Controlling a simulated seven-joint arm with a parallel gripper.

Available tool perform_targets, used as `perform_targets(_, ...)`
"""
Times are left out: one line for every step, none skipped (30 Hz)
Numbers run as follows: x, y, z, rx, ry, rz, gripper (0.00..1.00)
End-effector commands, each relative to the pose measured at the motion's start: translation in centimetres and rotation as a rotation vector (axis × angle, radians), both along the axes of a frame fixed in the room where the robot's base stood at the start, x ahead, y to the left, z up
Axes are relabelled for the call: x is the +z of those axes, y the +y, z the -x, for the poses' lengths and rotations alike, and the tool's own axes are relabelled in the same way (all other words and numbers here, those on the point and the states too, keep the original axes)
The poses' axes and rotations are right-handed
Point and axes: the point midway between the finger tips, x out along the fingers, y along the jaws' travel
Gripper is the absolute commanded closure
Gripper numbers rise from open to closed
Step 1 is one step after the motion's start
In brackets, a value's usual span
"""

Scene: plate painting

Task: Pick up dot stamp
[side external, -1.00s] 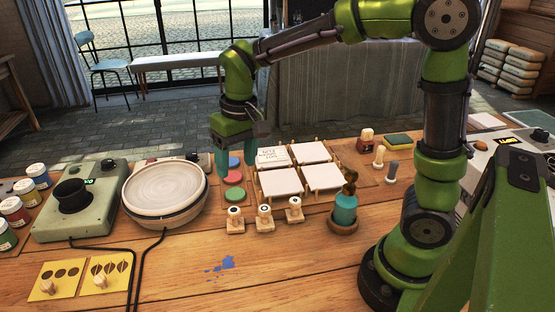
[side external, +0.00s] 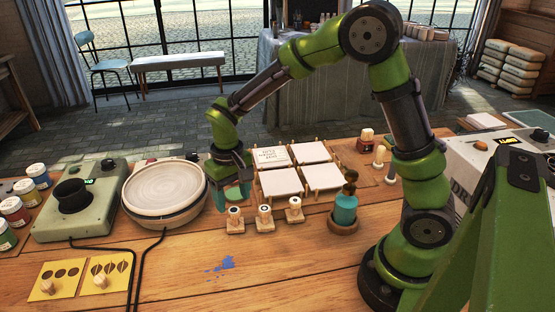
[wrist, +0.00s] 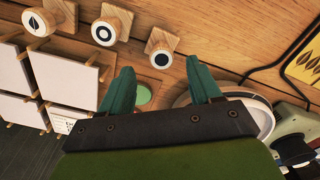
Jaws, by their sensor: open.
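Three wooden stamps with round white faces stand in a row on the table. In the wrist view, the right one (wrist: 162,61) shows a solid dark dot, the middle one (wrist: 103,33) a small dark ring or dot, and the left one (wrist: 28,26) a leaf. In the side view the dot stamp (side external: 235,220) is the left one of the row, just in front of my gripper (side external: 232,192). My gripper (wrist: 159,72) is open, with teal fingers apart and nothing between them. In the wrist view the dot stamp lies beyond the fingertips, between their lines.
A green ink pad (wrist: 144,94) shows between my fingers. White tiles on wooden racks (side external: 281,182) stand right of the gripper. The pottery wheel with a plate (side external: 165,188) is close on the left. A teal bottle (side external: 345,210) stands right of the stamps. The front table is mostly clear.

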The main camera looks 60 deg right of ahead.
Motion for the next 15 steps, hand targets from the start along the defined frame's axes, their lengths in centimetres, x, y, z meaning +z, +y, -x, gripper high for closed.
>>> perform_targets(-0.4, 0.0, 0.0, 0.0, 0.001, 0.0, 0.37)
perform_targets(-0.6, 0.0, 0.0, 0.0, 0.002, 0.0, 0.37)
perform_targets(-1.2, 0.1, 0.0, -0.001, 0.004, 0.0, 0.37)
perform_targets(-1.6, 0.1, 0.0, -0.001, 0.005, 0.0, 0.37)
perform_targets(-2.1, 0.1, 0.0, -0.001, 0.006, -0.001, 0.37)
perform_targets(-2.8, 0.2, 0.0, 0.0, 0.005, 0.001, 0.37)
perform_targets(-3.2, 0.2, 0.0, 0.0, 0.006, 0.0, 0.37)
perform_targets(-3.7, 0.2, -0.1, 0.0, 0.004, 0.001, 0.37)
perform_targets(-4.2, 0.2, -0.1, 0.0, 0.004, 0.001, 0.37)
perform_targets(-4.5, 0.2, -0.1, -0.001, 0.003, 0.0, 0.37)
perform_targets(-4.8, 0.2, -0.1, -0.001, 0.003, 0.0, 0.37)
perform_targets(-5.0, 0.2, -0.1, -0.001, 0.002, -0.001, 0.37)
perform_targets(-5.2, 0.2, -0.1, -0.001, 0.001, 0.0, 0.37)
perform_targets(-5.3, 0.2, -0.1, -0.001, 0.001, 0.0, 0.37)
perform_targets(-5.3, 0.2, -0.1, -0.001, 0.001, 0.0, 0.37)
